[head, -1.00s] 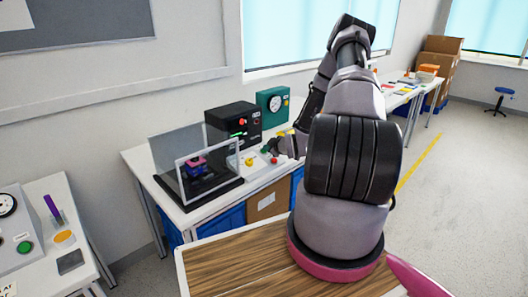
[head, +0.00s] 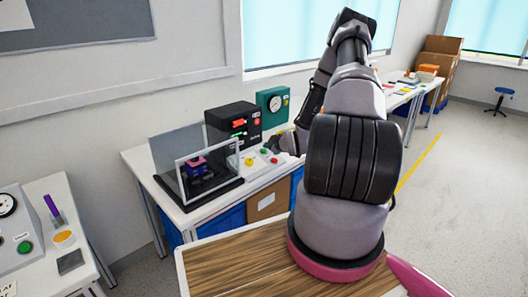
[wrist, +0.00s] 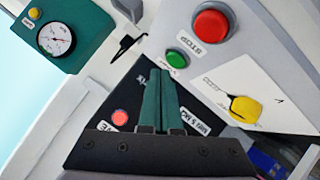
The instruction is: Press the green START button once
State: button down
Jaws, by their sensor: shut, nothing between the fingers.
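The green button (wrist: 176,57) sits on a pale grey panel (wrist: 180,22) in the wrist view, with a small label beside it that I cannot read fully. A larger red STOP button (wrist: 211,24) is next to it. In the head view the green button (head: 263,150) shows small on the white bench. My gripper (wrist: 160,74) has its teal fingers shut together and empty. Its tips appear just short of the green button in the picture, apart from it. In the head view my gripper (head: 273,143) is dark, small and partly hidden by my arm.
A yellow knob (wrist: 245,108) is on a white plate near the buttons. A black box (head: 233,118) with lit red and green marks and a teal gauge box (head: 272,101) stand behind. A clear-walled enclosure (head: 180,185) is to the left. Another grey panel (head: 14,240) is far left.

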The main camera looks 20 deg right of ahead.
jog(key=shift+r, duration=0.1)
jog(key=shift+s+d+r, duration=0.1)
jog(key=shift+s+r, duration=0.15)
jog(key=shift+r, duration=0.5)
jog(key=shift+s+d+r, duration=0.1)
jog(key=shift+s+r, duration=0.15)
jog(key=shift+r, duration=0.5)
jog(key=shift+s+d+r, duration=0.1)
jog(key=shift+s+r, duration=0.15)
jog(key=shift+r, duration=0.5)
jog(key=s+a+r+m+g+h, duration=0.1)
jog(key=s+a+r+m, duration=0.15)
jog(key=r, duration=0.65)
jog(key=s+a+r+m+g+h, duration=0.15)
jog(key=s+r, duration=0.25)
jog(key=r, duration=0.6)
jog(key=s+a+r+m+g, duration=0.2)
jog(key=s+a+r, duration=0.15)
jog(key=r, duration=0.55)
jog(key=s+a+r+m+y, duration=0.2)
jog(key=s+a+r, duration=0.3)
jog(key=s, duration=0.7)
jog(key=s+a+r+m+g+y, duration=0.1)
jog(key=s+a+r+m, duration=0.4)
jog(key=s, duration=0.8)
jog(key=shift+a+r+y, duration=0.35)
jog(key=shift+a+r, duration=0.3)
jog(key=shift+a, duration=0.1)
